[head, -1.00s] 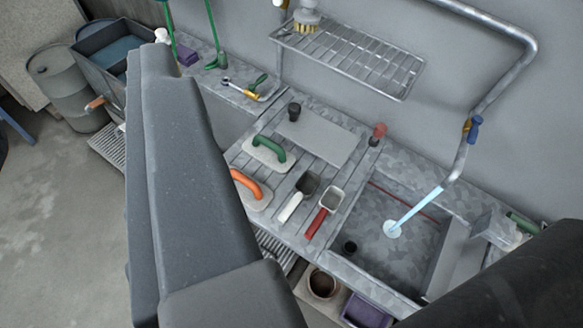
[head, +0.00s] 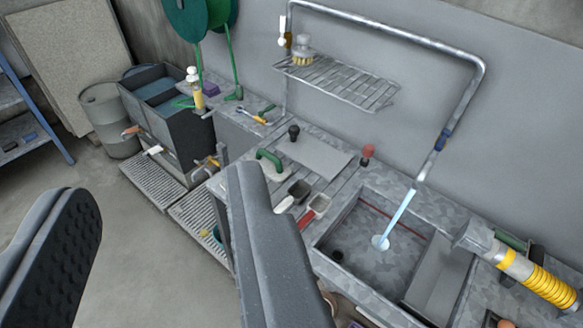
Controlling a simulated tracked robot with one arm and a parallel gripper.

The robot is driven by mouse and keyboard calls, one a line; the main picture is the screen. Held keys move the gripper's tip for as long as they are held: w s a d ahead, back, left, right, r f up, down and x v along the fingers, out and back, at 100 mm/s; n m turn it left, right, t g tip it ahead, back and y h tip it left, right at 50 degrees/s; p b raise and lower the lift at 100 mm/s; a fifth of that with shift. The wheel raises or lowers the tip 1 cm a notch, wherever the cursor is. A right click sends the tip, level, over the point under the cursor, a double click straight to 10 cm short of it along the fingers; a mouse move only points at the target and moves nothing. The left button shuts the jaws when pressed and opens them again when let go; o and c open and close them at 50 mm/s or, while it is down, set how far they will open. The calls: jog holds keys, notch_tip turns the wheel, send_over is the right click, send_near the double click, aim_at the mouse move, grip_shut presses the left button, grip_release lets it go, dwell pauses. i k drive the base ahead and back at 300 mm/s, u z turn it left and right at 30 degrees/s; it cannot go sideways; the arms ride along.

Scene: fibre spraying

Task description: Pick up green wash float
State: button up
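The green wash float (head: 270,160) has a green arched handle on a pale flat pad. It sits on the ribbed metal drainboard left of the sink, with its lower part close to my finger's edge in the picture. My gripper (head: 158,190) is open, with one finger at the lower left showing a dark dimpled pad and the other at centre. No object shows between the fingers. The gripper is nearer the camera and apart from the float. The orange-handled float is hidden, seemingly behind the centre finger.
Two small scoops (head: 310,210), a black knob (head: 293,132) and a red knob (head: 367,153) are near the float. Water runs into the sink (head: 350,235) at right. A wire shelf (head: 340,83) hangs above. Dark tanks (head: 165,110) stand left; open floor lies at far left.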

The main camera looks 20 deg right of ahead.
aim_at(273, 169)
jog(key=z, duration=0.25)
jog(key=i, duration=1.05)
jog(key=z, duration=1.05)
jog(key=k, duration=0.45)
jog(key=u, duration=1.95)
